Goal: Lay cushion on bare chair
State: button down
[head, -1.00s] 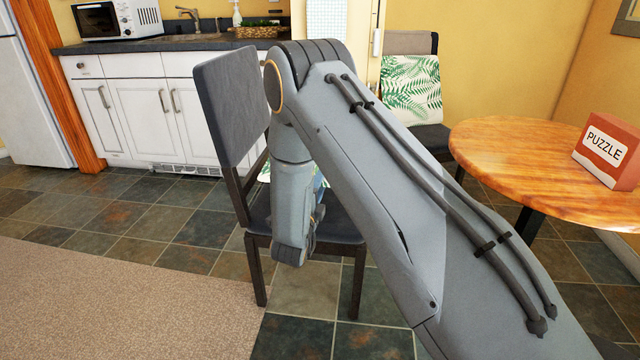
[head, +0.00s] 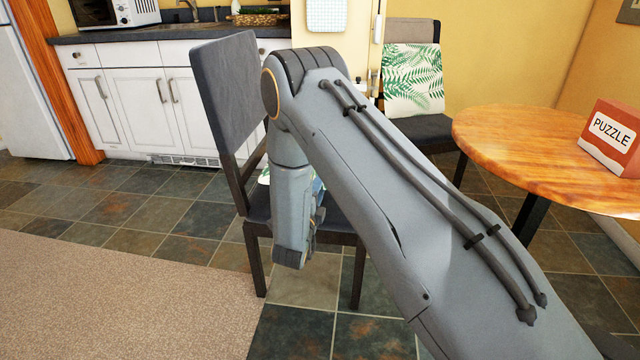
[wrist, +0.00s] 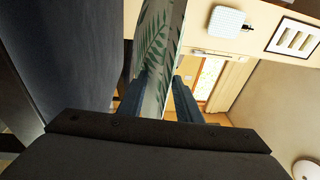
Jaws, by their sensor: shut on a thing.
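A dark grey chair (head: 226,92) with black legs stands ahead of me, its back to the left. My gripper (wrist: 158,98) is shut on a white cushion with green leaf print (wrist: 154,45). In the head view my arm hides most of this cushion; only slivers (head: 319,188) show above the seat (head: 338,222). I cannot tell whether the cushion touches the seat. In the wrist view the dark chair back (wrist: 75,55) fills the left side, beside the cushion. A second chair (head: 432,128) at the back carries a similar leaf-print cushion (head: 412,80).
A round wooden table (head: 520,150) with a red puzzle box (head: 612,140) stands at the right. White kitchen cabinets (head: 130,105) line the back left. A beige rug (head: 120,300) covers the front-left floor. Dark tiles between rug and cabinets are clear.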

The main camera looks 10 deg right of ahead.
jog(key=shift+f+b, duration=0.75)
jog(key=shift+f, duration=1.5)
jog(key=c, duration=1.3)
grip_release()
jog(key=shift+o, duration=0.5)
jog(key=shift+f, duration=0.1)
jog(key=shift+s, duration=0.1)
